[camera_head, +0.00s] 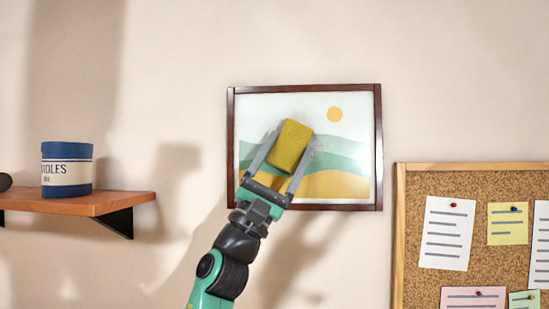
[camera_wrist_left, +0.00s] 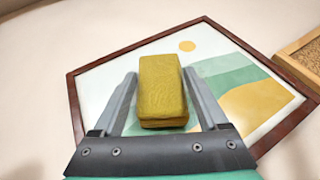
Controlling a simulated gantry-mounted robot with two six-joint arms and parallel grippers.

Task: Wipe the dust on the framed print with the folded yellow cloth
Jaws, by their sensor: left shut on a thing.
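The framed print (camera_head: 377,150) hangs on the wall in the middle of the head view, with a dark brown frame, green hills, a yellow field and an orange sun. It also fills much of the left wrist view (camera_wrist_left: 215,62). The folded yellow cloth (camera_head: 290,147) is a thick block in front of the print's middle; it shows in the left wrist view (camera_wrist_left: 161,88). My left gripper (camera_head: 289,150) is shut on the cloth, one finger on each side. I cannot tell whether the cloth touches the print. No dust stands out clearly. My right gripper is not in view.
A wooden shelf (camera_head: 110,202) with a blue tin (camera_head: 67,169) is on the wall at left. A cork board (camera_head: 405,235) with pinned notes hangs at lower right, close to the print. The wall above the print is bare.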

